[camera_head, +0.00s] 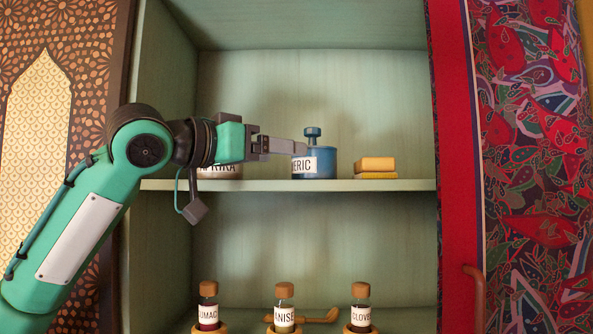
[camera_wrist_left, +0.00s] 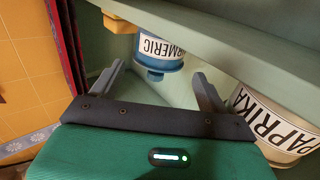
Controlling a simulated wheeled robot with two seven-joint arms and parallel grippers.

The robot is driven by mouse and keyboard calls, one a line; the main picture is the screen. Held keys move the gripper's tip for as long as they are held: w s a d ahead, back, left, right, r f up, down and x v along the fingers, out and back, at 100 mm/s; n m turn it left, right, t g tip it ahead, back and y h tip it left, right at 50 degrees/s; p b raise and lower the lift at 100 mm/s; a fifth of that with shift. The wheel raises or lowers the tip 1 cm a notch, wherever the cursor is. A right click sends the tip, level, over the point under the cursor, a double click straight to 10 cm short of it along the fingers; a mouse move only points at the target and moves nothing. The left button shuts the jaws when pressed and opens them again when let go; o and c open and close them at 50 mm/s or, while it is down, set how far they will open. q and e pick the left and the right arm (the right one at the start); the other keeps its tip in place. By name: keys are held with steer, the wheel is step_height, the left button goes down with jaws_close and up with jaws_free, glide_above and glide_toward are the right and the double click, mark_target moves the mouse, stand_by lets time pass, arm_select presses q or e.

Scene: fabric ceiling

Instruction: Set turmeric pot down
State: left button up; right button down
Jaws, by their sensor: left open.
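The turmeric pot (camera_head: 323,167) is blue with a knobbed lid and a white label. It stands upright on the upper shelf (camera_head: 250,185) of the green cabinet. My left gripper (camera_head: 297,147) reaches in from the left, with its fingertips at the upper left of the pot. In the left wrist view the picture is upside down, and the pot (camera_wrist_left: 160,64) shows beyond and between the spread fingers of my left gripper (camera_wrist_left: 160,80). The fingers are open and empty; whether one touches the pot I cannot tell. My right gripper is out of view.
A paprika pot (camera_head: 220,172) stands on the same shelf to the left, partly behind my arm. Yellow blocks (camera_head: 375,168) lie to the right. Corked jars (camera_head: 284,312) stand below. A patterned curtain (camera_head: 530,150) hangs at the right.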

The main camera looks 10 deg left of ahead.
arm_select(q)
steer(key=shift+b+v, duration=0.65)
steer(key=shift+v, duration=1.6)
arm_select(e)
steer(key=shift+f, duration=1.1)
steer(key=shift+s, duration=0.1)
